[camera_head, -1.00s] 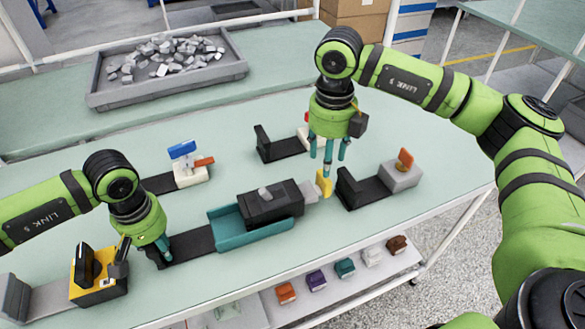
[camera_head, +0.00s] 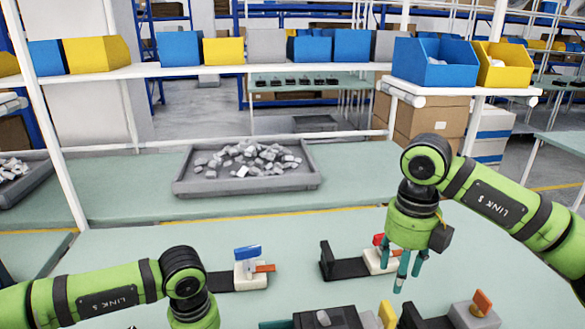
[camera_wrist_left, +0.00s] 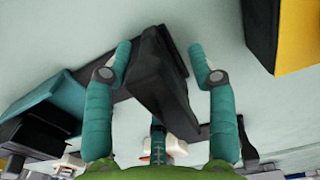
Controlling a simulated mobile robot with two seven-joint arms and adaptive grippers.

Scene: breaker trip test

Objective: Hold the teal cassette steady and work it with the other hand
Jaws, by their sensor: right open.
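The teal cassette shows only partly at the bottom edge of the head view: a thin teal edge (camera_head: 275,325), a dark block (camera_head: 330,319) and a yellow tab (camera_head: 388,315). A teal tray part (camera_wrist_left: 68,97) also shows at left in the left wrist view. My right gripper (camera_head: 403,270) is open and empty, its fingertips above the yellow tab and apart from it. My left gripper (camera_wrist_left: 160,62) has its teal fingers on either side of a black upright piece (camera_wrist_left: 160,85). Whether they press on it I cannot tell. In the head view its fingers are below the frame.
A white fixture (camera_head: 250,272) with a blue top and orange tab stands at centre left. A black bracket (camera_head: 343,265) and a grey block with an orange tab (camera_head: 482,302) flank my right gripper. A grey tray (camera_head: 245,184) of metal pieces lies behind.

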